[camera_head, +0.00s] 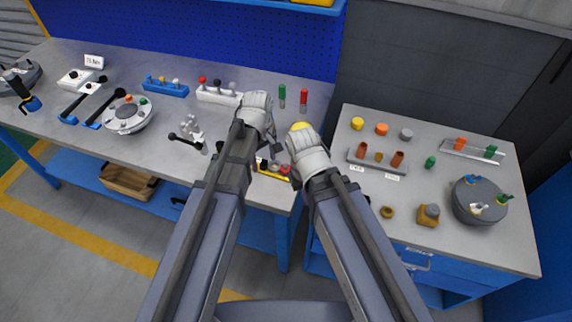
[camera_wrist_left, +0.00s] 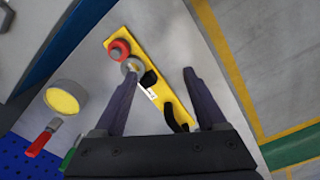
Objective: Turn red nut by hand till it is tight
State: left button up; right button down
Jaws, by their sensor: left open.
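The red nut (camera_wrist_left: 119,50) sits near one end of a yellow strip (camera_wrist_left: 180,105) on the grey table. A grey nut (camera_wrist_left: 132,66) is beside it, then dark pieces farther along. My left gripper (camera_wrist_left: 160,74) is open over the strip with nothing held. Its left fingertip overlaps the grey nut in the left wrist view, and the red nut lies just beyond that fingertip, outside the jaws. In the head view the red nut (camera_head: 285,169) shows between my two arms, near the table's front edge. My right gripper (camera_head: 300,155) is beside it, its fingers hidden.
A yellow-topped round piece (camera_wrist_left: 62,102) stands behind the strip, near red (camera_head: 304,97) and green (camera_head: 282,95) handled tools. A white block with knobs (camera_head: 218,92) is farther back. A second table (camera_head: 450,240) on the right carries several parts.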

aim_at(286, 168)
pick_arm(q)
jog(key=w+d+n, duration=0.1)
jog(key=d, duration=0.1)
jog(key=w+d+n, duration=0.2)
jog(key=d, duration=0.1)
jog(key=shift+w+d+n, duration=0.1)
jog(key=shift+d+n, duration=0.25)
jog(key=shift+n, duration=0.05)
jog(key=shift+w+d+n, duration=0.1)
jog(key=shift+d+n, duration=0.3)
jog(key=shift+d, duration=0.1)
jog(key=shift+f, duration=0.15)
notch_tip(286, 168, down, 8)
jog(key=b, duration=0.8)
jog(key=shift+r, duration=0.2)
grip_shut()
